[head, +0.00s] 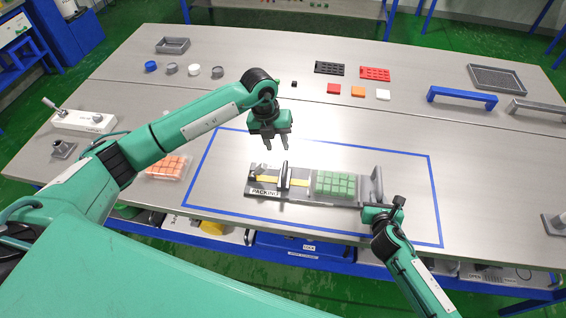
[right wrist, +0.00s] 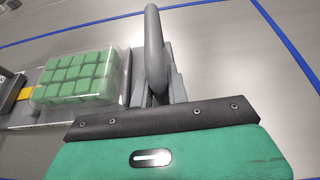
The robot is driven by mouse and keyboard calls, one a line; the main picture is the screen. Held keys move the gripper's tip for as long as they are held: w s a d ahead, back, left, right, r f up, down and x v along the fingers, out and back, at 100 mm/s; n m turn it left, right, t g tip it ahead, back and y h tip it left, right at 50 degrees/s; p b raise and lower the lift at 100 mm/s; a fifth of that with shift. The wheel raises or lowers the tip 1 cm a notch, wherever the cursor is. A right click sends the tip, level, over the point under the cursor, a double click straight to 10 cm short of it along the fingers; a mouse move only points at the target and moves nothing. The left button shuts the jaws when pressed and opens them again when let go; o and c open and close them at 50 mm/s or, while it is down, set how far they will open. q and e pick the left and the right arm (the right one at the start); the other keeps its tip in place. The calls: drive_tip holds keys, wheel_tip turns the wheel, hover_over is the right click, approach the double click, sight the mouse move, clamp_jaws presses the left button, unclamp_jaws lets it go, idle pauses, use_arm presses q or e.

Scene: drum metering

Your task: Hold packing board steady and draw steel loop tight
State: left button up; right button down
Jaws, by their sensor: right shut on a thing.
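The packing board (head: 262,193), a grey plate labelled PACKING, lies inside the blue taped outline. It bears a clear box of green cubes (head: 334,184), a yellow strip (head: 297,182) and a dark upright piece (head: 285,175). The steel loop (head: 377,183) stands at the board's right end; it looms large in the right wrist view (right wrist: 153,40). My right gripper (head: 383,208) is shut on the loop's lower part; its fingers are partly hidden by the hand. My left gripper (head: 275,142) is open and empty above the board's left half, fingers pointing down.
A clear tray of orange cubes (head: 168,166) lies left of the outline. Small coloured blocks (head: 358,91), black and red trays and a blue handle (head: 462,97) lie farther back. A white box with a lever (head: 83,121) stands at left. The table within the outline is otherwise clear.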

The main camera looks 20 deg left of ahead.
sight(284, 167)
use_arm(q)
drive_tip(key=f, duration=0.3)
drive_tip(key=d+f, duration=0.1)
drive_tip(key=f, duration=0.2)
drive_tip(key=d+f, duration=0.1)
drive_tip(key=f, duration=0.2)
drive_tip(key=shift+w+f, duration=0.15)
drive_tip(key=shift+f, duration=0.05)
drive_tip(key=shift+c, duration=0.4)
clamp_jaws()
